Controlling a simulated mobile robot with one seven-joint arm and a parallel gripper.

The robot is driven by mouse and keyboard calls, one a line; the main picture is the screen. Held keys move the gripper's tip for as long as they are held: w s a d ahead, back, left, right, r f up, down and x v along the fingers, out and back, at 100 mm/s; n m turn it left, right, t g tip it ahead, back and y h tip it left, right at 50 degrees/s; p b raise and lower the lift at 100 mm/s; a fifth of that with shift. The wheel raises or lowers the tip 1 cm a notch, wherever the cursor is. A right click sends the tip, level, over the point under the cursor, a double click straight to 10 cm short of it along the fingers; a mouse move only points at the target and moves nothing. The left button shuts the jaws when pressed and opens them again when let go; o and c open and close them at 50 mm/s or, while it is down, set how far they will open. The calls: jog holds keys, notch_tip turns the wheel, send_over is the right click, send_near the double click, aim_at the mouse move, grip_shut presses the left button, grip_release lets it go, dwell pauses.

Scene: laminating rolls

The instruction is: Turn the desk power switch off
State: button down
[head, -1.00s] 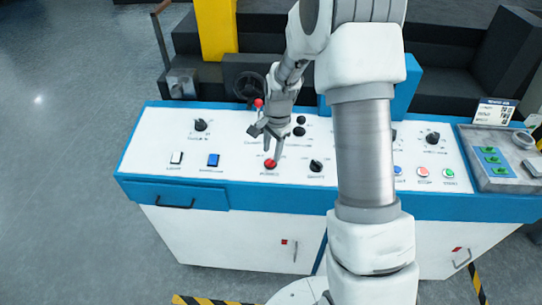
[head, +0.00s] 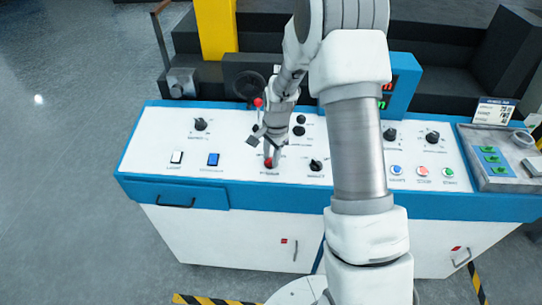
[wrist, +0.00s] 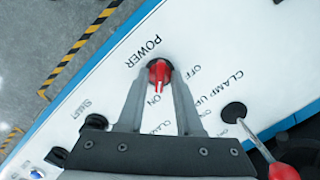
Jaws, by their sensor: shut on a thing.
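The power switch is a red rotary knob with a white line (wrist: 160,72), on the white desk panel beside the word POWER. In the wrist view its pointer lies toward the ON label; the OFF label is to its right. My gripper (wrist: 159,80) has its two fingers on either side of the knob, shut on it. In the head view my gripper (head: 269,158) points down onto the red knob (head: 268,164), which the fingers partly cover.
A lever with a red ball (wrist: 283,172) rises close to my gripper, by the CLAMP UP label. A black knob (head: 316,165) sits right of the power switch. White (head: 177,157) and blue (head: 213,160) switches are to its left.

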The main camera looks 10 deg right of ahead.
jog(key=shift+n, duration=0.3)
jog(key=n+b, duration=0.2)
jog(key=n, duration=0.1)
jog(key=shift+n, duration=0.3)
jog(key=n+b, duration=0.1)
jog(key=n, duration=0.3)
jog(key=shift+w+a+g+h, duration=0.1)
jog(key=shift+g+h, duration=0.2)
jog(key=shift+h, duration=0.1)
jog(key=n+b, duration=0.1)
jog(key=n, duration=0.4)
jog(key=n+h+b, duration=0.1)
jog(key=n, duration=0.3)
jog(key=shift+a+n, duration=0.1)
jog(key=shift+n, duration=0.2)
jog(key=c, duration=0.9)
grip_release()
jog(key=shift+r, duration=0.1)
